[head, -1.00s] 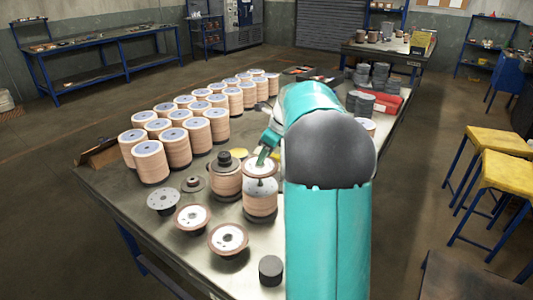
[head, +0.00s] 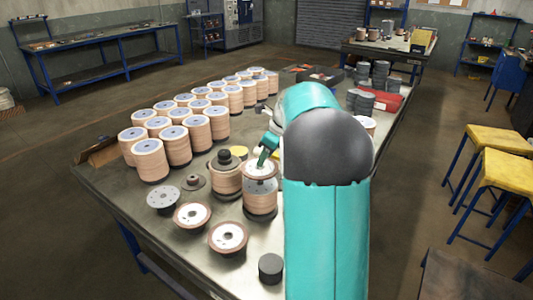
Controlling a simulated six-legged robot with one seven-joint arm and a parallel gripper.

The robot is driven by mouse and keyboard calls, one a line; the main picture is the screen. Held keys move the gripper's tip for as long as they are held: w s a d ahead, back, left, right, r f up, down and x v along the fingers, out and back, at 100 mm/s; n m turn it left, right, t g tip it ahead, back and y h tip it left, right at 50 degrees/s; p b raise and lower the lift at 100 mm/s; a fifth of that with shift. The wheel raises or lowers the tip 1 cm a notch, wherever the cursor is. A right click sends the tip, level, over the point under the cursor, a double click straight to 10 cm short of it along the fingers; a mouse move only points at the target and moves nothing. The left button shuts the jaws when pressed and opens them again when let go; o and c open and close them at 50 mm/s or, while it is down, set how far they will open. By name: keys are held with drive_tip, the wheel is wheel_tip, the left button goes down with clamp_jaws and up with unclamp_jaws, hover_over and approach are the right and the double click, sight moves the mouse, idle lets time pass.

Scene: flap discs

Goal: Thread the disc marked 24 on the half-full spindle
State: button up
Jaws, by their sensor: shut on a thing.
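My gripper (head: 262,157), at the end of my teal arm, is shut on a flap disc (head: 260,173) with a pale centre and tan rim. The disc is roughly level above a short stack of tan discs (head: 260,204), which looks like the half-full spindle. A grey band shows between the disc and the stack. Whether the spindle's post is inside the disc's hole cannot be told. No number is readable on the disc. My arm hides the area to the right.
A stack with a black knob (head: 226,178) stands close on the left. Two loose discs (head: 192,215) (head: 228,238), a grey perforated plate (head: 163,199) and a black cylinder (head: 271,268) are nearer. Rows of tall disc stacks (head: 173,146) fill the table's back left.

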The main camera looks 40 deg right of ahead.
drive_tip(key=shift+f, duration=0.1)
drive_tip(key=o, duration=1.1)
drive_tip(key=shift+o, duration=0.2)
drive_tip(key=v, duration=1.3)
drive_tip(key=shift+r, duration=0.35)
drive_tip(key=shift+s+d, duration=0.1)
